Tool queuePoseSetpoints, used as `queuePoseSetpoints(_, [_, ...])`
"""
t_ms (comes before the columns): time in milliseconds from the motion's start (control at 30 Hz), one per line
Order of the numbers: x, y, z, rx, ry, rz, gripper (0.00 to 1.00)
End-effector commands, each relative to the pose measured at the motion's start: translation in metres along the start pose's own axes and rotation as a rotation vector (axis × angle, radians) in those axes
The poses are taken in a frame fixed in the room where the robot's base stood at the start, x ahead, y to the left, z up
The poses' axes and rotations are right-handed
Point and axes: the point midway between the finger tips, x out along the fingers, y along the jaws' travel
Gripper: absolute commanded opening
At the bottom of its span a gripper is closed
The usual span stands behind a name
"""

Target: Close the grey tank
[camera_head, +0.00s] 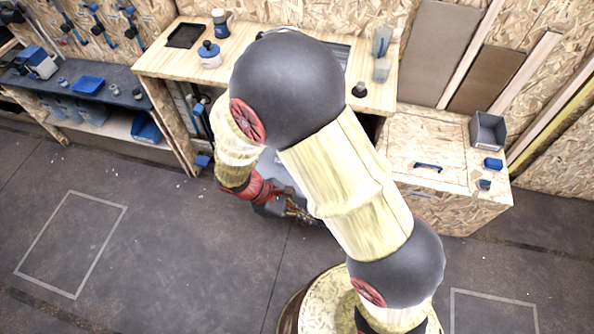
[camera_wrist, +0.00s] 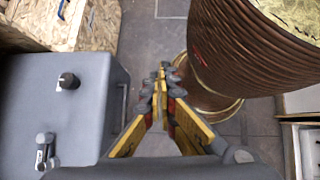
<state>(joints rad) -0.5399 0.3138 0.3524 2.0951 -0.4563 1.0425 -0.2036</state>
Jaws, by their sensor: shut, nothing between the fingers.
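The grey tank (camera_wrist: 100,110) fills the left of the wrist view. It is a boxy grey body with a black knob (camera_wrist: 68,81) on its top face and a small metal fitting (camera_wrist: 45,150) nearer the camera. Whether its lid is open or shut I cannot tell. In the head view only a pale grey patch of it (camera_head: 283,172) seems to show, behind my arm. My gripper (camera_wrist: 162,75) is shut and empty, to the right of the tank and apart from it in the wrist view. In the head view my gripper (camera_head: 303,212) is low beside my arm, partly hidden.
A wooden workbench (camera_head: 165,65) stands behind my arm, with a blue-capped bottle (camera_head: 209,55) and a black tray (camera_head: 185,36). An OSB cabinet (camera_head: 425,150) at right carries a grey bin (camera_head: 487,131). A dark shelf (camera_head: 60,75) is at left. The left floor is clear.

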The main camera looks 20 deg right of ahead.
Motion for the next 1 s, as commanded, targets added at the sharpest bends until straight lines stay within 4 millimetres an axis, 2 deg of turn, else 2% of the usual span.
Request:
queuePoseSetpoints(33, [0.015, 0.000, -0.010, -0.084, -0.063, 0.024, 0.00])
queuePoseSetpoints(400, [0.102, 0.032, -0.071, -0.774, -0.535, 0.219, 0.00])
queuePoseSetpoints(600, [0.133, 0.056, -0.105, -1.119, -0.788, 0.292, 0.00])
queuePoseSetpoints(767, [0.145, 0.077, -0.135, -1.361, -0.988, 0.335, 0.00])
queuePoseSetpoints(833, [0.143, 0.090, -0.150, -1.464, -1.085, 0.351, 0.00])
queuePoseSetpoints(867, [0.140, 0.096, -0.156, -1.503, -1.123, 0.358, 0.00])
queuePoseSetpoints(1000, [0.107, 0.121, -0.184, -1.633, -1.285, 0.392, 0.00])
